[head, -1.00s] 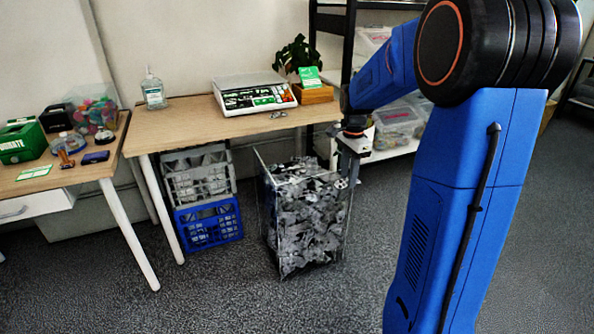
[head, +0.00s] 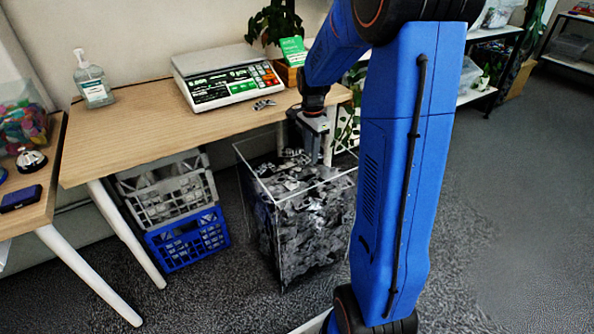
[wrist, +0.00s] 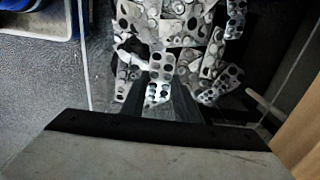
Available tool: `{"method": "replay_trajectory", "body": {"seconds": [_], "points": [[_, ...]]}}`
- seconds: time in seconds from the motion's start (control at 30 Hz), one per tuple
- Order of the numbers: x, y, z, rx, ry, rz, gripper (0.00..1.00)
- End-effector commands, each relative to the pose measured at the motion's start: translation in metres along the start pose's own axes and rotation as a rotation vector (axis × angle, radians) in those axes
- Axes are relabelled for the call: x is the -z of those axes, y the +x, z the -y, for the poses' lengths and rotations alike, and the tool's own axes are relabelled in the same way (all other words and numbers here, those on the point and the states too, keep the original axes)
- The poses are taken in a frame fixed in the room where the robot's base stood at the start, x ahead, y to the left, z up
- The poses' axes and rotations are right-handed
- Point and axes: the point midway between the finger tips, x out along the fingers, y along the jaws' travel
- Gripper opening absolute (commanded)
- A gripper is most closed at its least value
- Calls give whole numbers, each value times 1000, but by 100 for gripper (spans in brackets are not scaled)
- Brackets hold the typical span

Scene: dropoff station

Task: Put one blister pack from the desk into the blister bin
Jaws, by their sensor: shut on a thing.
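The blister bin (head: 276,204) is a clear-walled box on the floor at the right end of the desk (head: 150,118), filled with silver blister packs. My gripper (head: 322,160) is over the bin's back right part, pointing down. In the wrist view my gripper (wrist: 160,100) is shut on a silver blister pack (wrist: 157,94), with the bin's packs behind it. The head view does not clearly show the held pack, and I cannot tell how far the fingertips are from the pile.
A white scale (head: 228,78), a sanitizer bottle (head: 93,82) and a plant in a wooden box (head: 288,74) stand on the desk. Grey and blue crates (head: 188,240) are stacked under it. Open floor lies at the right.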

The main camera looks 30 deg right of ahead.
Motion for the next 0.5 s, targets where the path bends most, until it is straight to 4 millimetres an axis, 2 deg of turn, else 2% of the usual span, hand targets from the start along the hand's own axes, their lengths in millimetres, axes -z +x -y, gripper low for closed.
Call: {"method": "replay_trajectory", "body": {"seconds": [0.2, 0.3, 0.5], "points": [[0, 38, 0, -4, 0, 1, 8], [0, 50, 0, -3, 0, 1, 8], [0, 62, 0, -2, 0, 1, 8]]}}
